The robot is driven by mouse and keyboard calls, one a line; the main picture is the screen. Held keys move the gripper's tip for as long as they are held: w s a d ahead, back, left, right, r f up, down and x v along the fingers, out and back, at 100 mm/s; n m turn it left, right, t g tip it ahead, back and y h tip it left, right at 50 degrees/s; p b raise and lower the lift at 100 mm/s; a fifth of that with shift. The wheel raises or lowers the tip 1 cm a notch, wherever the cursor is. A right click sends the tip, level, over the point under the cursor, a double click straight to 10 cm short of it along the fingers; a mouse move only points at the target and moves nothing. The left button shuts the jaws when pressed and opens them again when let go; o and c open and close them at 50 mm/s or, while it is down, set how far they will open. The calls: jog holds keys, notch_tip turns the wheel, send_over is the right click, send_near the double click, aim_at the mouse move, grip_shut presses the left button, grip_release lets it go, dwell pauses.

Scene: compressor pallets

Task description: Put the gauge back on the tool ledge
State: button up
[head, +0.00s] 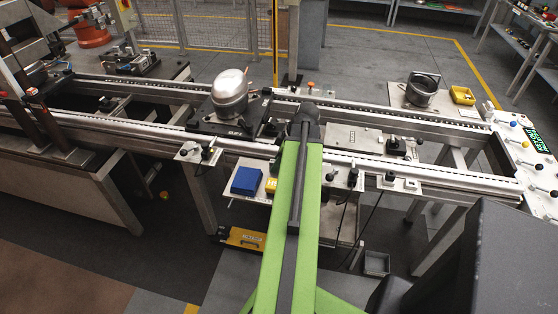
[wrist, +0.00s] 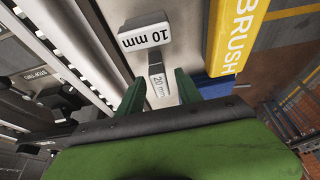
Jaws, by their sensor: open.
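The gauge (wrist: 158,82) shows in the wrist view as a pale, stepped piece with a wide head marked 10 mm and a narrower neck marked 20 mm. My gripper (wrist: 160,78) is open, with one green finger on each side of the narrow 20 mm part; I cannot tell whether they touch it. The wide head lies beyond the fingertips. The pale tool ledge (wrist: 98,20) shows beside and beneath the gauge. In the head view my green arm hides the gripper and the gauge.
A yellow BRUSH box (wrist: 238,35) and a blue block (wrist: 216,86) are close to the right finger. The conveyor rail (wrist: 60,50) runs along the left. In the head view, a compressor (head: 230,92) stands on a pallet beside my arm.

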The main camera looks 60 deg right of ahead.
jog(key=shift+s+r+p, duration=0.1)
jog(key=shift+r+p, duration=0.45)
jog(key=shift+r, duration=0.05)
jog(key=p+v, duration=1)
jog(key=v, duration=0.1)
jog(key=w+a+f+m+g, duration=0.1)
jog(key=w+a+m+g, duration=0.15)
jog(key=w+a, duration=2)
jog(key=w+a+g, duration=0.1)
jog(key=w+a, duration=0.1)
jog(key=a, duration=1.2)
jog(key=w+a+m+g+h, duration=0.1)
jog(key=a, duration=1.3)
jog(key=shift+w+a+f, duration=0.2)
jog(key=shift+w+f, duration=0.15)
jog(key=shift+w, duration=0.05)
